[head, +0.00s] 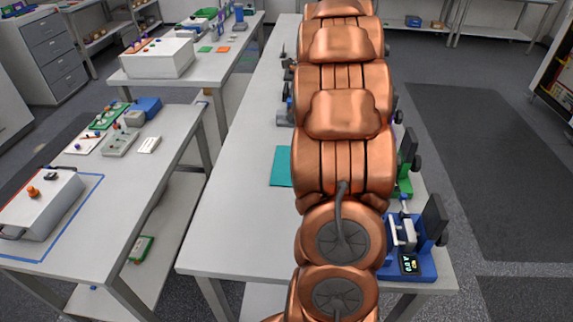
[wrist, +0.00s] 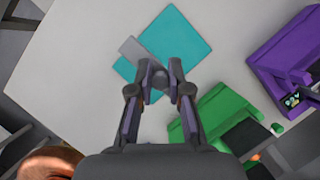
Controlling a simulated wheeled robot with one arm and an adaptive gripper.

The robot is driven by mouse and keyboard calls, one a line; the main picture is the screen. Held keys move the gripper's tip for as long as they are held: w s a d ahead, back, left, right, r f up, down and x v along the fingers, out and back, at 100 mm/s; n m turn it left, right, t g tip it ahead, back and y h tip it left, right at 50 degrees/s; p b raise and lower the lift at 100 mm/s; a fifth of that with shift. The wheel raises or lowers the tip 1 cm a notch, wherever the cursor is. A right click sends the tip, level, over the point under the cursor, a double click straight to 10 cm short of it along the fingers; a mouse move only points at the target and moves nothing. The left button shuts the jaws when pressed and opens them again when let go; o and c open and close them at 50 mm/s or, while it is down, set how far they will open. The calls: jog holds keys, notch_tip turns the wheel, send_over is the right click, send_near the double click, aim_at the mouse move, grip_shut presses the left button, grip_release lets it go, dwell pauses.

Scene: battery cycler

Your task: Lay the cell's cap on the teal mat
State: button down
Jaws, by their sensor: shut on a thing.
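The teal mat (head: 281,168) lies on the white table, partly hidden by my copper arm in the head view. In the wrist view the teal mat (wrist: 187,38) is below and just beyond my gripper (wrist: 158,77). My gripper is shut on a grey piece, which looks like the cap (wrist: 131,48). The cap sticks out past the fingertips to the upper left and overlaps the mat in the picture. I cannot tell its height above the mat. My gripper is hidden behind my arm in the head view.
A green fixture (wrist: 222,110) and a purple fixture (wrist: 285,50) stand right of the mat in the wrist view. A blue fixture (head: 424,262) with a small display stands at the table's near right corner. The table (head: 235,215) left of the mat is clear.

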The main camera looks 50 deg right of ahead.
jog(key=shift+f+p, duration=0.65)
jog(key=shift+f, duration=7.1)
jog(key=shift+f, duration=0.1)
jog(key=c, duration=1.1)
grip_release()
